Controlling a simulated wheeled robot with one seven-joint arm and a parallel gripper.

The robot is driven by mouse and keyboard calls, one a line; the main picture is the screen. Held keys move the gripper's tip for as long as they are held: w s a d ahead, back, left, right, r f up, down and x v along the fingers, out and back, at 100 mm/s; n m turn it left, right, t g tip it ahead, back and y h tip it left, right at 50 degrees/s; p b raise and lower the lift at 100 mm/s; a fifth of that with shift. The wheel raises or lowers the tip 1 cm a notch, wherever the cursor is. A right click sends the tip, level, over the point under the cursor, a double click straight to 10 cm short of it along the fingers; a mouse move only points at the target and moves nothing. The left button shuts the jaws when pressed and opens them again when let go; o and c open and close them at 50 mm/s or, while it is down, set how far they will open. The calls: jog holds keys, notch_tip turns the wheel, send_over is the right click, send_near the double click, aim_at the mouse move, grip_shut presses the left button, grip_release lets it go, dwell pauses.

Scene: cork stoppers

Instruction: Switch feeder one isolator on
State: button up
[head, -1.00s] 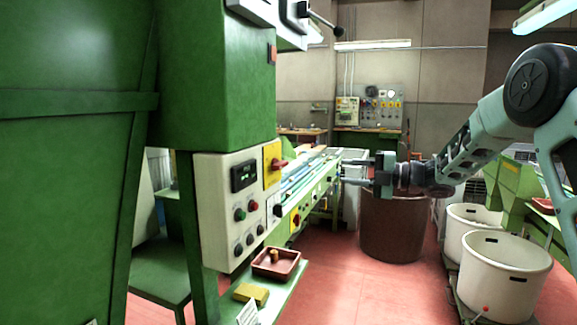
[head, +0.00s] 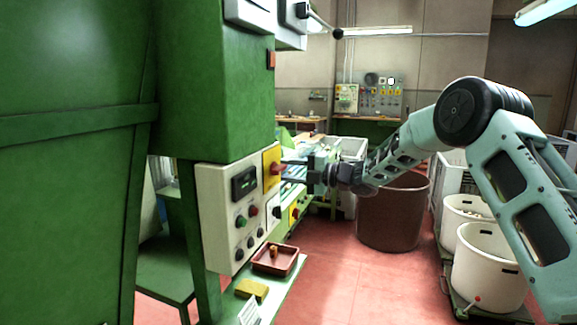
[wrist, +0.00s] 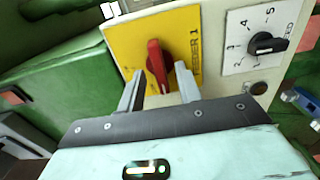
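The feeder one isolator is a red rotary handle (wrist: 156,62) on a yellow plate (wrist: 124,38) marked "FEEDER 1" in the wrist view. In the head view the yellow plate (head: 268,158) sits on the right side of the pale control box, with its red handle (head: 278,168) sticking out. My gripper (head: 287,171) points at the plate from the right. In the wrist view its two grey fingers are spread, one on each side of the red handle, with gaps visible. Nothing is held. Whether the fingertips touch the plate cannot be told.
A black selector knob (wrist: 266,44) on a numbered white dial is beside the yellow plate. The pale control box (head: 213,205) carries a display and buttons. A reddish tray (head: 276,260) and a yellow block (head: 250,290) lie below. A brown bin (head: 385,225) stands under my arm.

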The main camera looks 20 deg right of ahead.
jog(key=shift+w+a, duration=0.2)
jog(key=shift+a, duration=0.05)
grip_shut()
